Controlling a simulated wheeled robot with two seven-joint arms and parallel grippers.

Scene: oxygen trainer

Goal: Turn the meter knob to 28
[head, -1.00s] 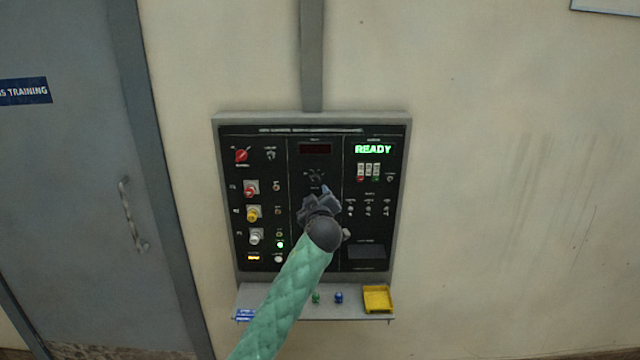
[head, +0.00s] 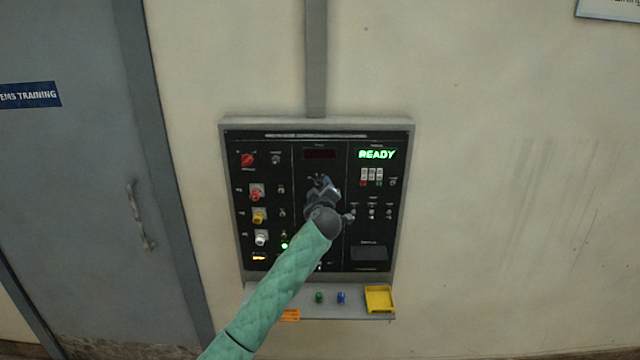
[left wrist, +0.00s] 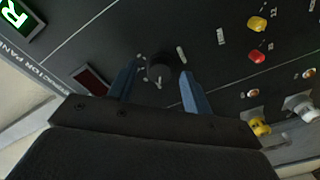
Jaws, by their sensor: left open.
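The meter knob (left wrist: 160,66) is a round black knob on the black panel, seen in the left wrist view between my fingers. In the head view my gripper covers most of it. My left gripper (head: 320,182) is open at the panel, below the dark red meter display (head: 319,154). In the left wrist view its two blue-grey fingers (left wrist: 158,72) stand on either side of the knob, with gaps visible. I cannot tell how deep they reach around it. The display (left wrist: 92,84) looks dark, with no readable number. My right gripper is not in view.
The panel (head: 404,200) has a green READY display (head: 377,155), a red knob (head: 247,160), and red, yellow and white knobs at left. Small switches sit at right. The shelf (head: 360,312) below holds a yellow tray (head: 379,299) and small green and blue items. A grey door stands left.

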